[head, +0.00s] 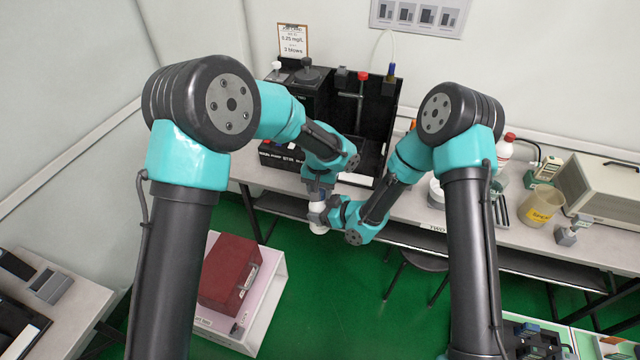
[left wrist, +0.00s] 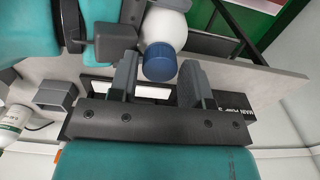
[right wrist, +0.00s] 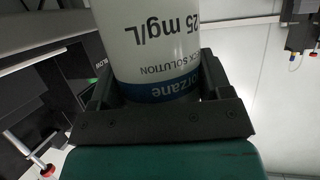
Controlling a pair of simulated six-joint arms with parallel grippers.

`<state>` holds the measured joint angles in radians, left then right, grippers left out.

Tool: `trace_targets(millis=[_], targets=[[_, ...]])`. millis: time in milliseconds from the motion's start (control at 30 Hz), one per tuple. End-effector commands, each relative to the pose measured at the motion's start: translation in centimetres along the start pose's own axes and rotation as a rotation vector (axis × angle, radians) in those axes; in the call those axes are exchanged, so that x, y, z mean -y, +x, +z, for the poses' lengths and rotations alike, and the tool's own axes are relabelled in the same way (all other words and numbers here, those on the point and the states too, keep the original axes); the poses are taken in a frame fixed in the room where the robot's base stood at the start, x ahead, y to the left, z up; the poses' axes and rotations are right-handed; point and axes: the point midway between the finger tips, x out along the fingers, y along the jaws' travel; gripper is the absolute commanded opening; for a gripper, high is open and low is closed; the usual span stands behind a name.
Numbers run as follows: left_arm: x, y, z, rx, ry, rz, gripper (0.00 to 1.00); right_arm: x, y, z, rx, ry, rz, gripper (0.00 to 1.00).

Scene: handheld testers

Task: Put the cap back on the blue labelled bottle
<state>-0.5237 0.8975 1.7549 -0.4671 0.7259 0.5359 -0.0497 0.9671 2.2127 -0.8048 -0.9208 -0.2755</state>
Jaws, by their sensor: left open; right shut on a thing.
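The blue labelled bottle (head: 318,228) is white and held in the air in front of the bench. My right gripper (head: 326,212) is shut on its body. In the right wrist view the bottle (right wrist: 155,45) fills the space between the fingers, its printing upside down and its blue label band near the jaw. In the left wrist view the blue cap (left wrist: 160,62) sits at the end of the white bottle (left wrist: 163,28). My left gripper (left wrist: 158,80) is open, with a finger on either side of the cap and small gaps visible. I cannot tell how tightly the cap is seated.
A black tester (head: 295,95) stands on the bench (head: 475,235) behind the grippers, with a card (head: 292,40) above it. A red-capped bottle (head: 505,150), a beaker (head: 540,205) and a beige instrument (head: 600,185) stand to the right. A red case (head: 228,270) sits low in a white tray.

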Motion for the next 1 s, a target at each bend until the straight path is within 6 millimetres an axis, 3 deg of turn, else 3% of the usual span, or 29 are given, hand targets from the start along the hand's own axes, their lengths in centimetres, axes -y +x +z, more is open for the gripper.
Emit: trace_targets(millis=[233, 633, 833, 1000], targets=[[-0.01, 0.04, 0.0, 0.0, 0.0, 0.0, 0.43, -0.02, 0.0, -0.05, -0.001, -0.001, 0.0, 0.06], [-0.01, 0.02, 0.0, 0.0, 0.0, 0.0, 0.05, -0.02, 0.0, -0.05, -0.001, -0.001, 0.0, 0.06], [-0.01, 0.02, 0.0, 0.0, 0.045, 0.0, 0.05, -0.02, 0.0, -0.05, -0.001, -0.001, 0.0, 0.06], [-0.01, 0.04, 0.0, 0.0, 0.213, 0.0, 0.05, -0.02, 0.0, -0.05, -0.001, -0.001, 0.0, 0.06]])
